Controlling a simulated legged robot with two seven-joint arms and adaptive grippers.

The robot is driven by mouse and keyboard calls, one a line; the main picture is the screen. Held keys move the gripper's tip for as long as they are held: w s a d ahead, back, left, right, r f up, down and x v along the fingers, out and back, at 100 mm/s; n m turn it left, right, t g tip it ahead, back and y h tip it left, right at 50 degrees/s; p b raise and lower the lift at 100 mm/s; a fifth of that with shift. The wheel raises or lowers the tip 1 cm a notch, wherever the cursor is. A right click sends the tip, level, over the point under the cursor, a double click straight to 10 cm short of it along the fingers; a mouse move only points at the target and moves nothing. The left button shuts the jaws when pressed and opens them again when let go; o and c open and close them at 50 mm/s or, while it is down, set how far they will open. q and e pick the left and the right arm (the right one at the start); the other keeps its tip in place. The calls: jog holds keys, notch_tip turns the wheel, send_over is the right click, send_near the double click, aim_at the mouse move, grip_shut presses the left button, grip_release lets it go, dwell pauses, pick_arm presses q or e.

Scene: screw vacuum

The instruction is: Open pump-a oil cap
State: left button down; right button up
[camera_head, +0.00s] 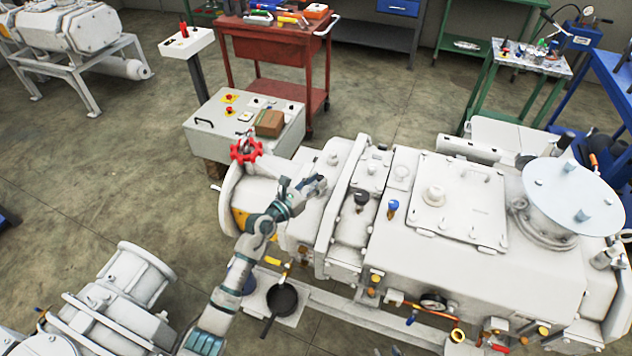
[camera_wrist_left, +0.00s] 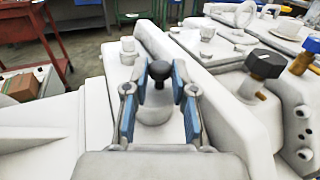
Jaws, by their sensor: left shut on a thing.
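My left gripper (camera_head: 316,186) reaches over the front end of the large white pump (camera_head: 475,265). In the left wrist view its two blue-padded fingers (camera_wrist_left: 160,82) are on either side of a black round knob (camera_wrist_left: 160,72) on a pale base, shut on it. The gripper hides this knob in the head view. A separate black cap (camera_head: 362,198) stands upright on the pump to the right, with a blue-topped cap (camera_head: 392,206) beyond it. The black cap also shows in the left wrist view (camera_wrist_left: 266,64). No label shows which is the oil cap. My right gripper is not in view.
A red handwheel (camera_head: 246,151) stands close left of my left gripper. A control box (camera_head: 245,125) and a red cart (camera_head: 278,48) are behind it. A black pan (camera_head: 281,300) lies below the pump. Open floor (camera_head: 100,160) is at left.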

pick_arm(q)
jog(key=shift+w+r, duration=0.1)
